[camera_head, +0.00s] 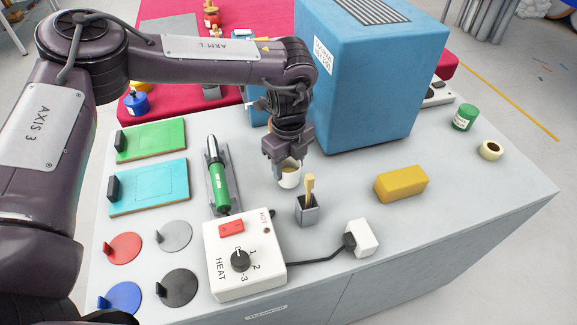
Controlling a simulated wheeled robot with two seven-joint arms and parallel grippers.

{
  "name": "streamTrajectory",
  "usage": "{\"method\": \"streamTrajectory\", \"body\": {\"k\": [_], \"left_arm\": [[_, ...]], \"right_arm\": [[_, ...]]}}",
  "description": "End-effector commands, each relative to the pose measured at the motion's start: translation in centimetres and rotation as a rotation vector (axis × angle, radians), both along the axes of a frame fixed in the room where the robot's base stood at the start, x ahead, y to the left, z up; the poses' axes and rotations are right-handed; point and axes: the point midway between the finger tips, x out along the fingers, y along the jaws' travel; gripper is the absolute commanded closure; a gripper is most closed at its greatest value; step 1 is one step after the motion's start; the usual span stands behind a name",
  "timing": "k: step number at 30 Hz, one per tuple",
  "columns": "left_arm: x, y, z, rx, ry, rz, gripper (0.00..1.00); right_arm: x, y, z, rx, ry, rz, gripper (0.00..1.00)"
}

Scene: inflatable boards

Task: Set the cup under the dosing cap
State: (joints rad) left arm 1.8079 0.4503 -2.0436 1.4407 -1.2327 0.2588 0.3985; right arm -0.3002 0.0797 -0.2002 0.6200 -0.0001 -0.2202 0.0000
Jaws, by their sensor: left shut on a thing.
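A small white cup (290,179) with tan contents is at the middle of the grey bench (340,195), in front of the large blue cabinet. My left gripper (286,160) reaches down from above and is shut on the cup's upper part, hiding some of its rim. I cannot tell whether the cup's base touches the bench. I cannot clearly pick out the dosing cap; a smaller blue thing (256,108) beside the cabinet is partly hidden by my left arm. My right gripper is not in view.
The blue cabinet (362,85) stands close behind the gripper. A grey holder with a brush (308,200) is just in front of the cup. A green tool (217,180), a white heat control box (243,260), a white block (361,238) and a yellow block (401,183) surround it.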

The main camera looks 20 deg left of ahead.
Motion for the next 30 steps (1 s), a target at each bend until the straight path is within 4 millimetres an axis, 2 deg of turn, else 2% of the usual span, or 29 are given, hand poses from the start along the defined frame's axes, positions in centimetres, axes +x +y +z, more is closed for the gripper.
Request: {"method": "streamTrajectory", "body": {"k": [4,16,17,21,30], "left_arm": [[0.0,0.0,-1.4,0.001,-0.001,0.001,0.73],[0.0,0.0,-2.0,-0.001,-0.001,0.001,0.73],[0.0,0.0,-1.9,-0.001,-0.001,0.001,0.48],[0.0,0.0,-1.9,0.000,-0.001,0.001,0.30],[0.0,0.0,-1.7,0.000,-0.002,0.001,0.29]], "right_arm": [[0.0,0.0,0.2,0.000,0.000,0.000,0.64],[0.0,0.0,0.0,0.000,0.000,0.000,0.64],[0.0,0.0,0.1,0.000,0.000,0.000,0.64],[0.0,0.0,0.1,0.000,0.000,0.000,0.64],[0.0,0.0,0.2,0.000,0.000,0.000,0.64]]}}
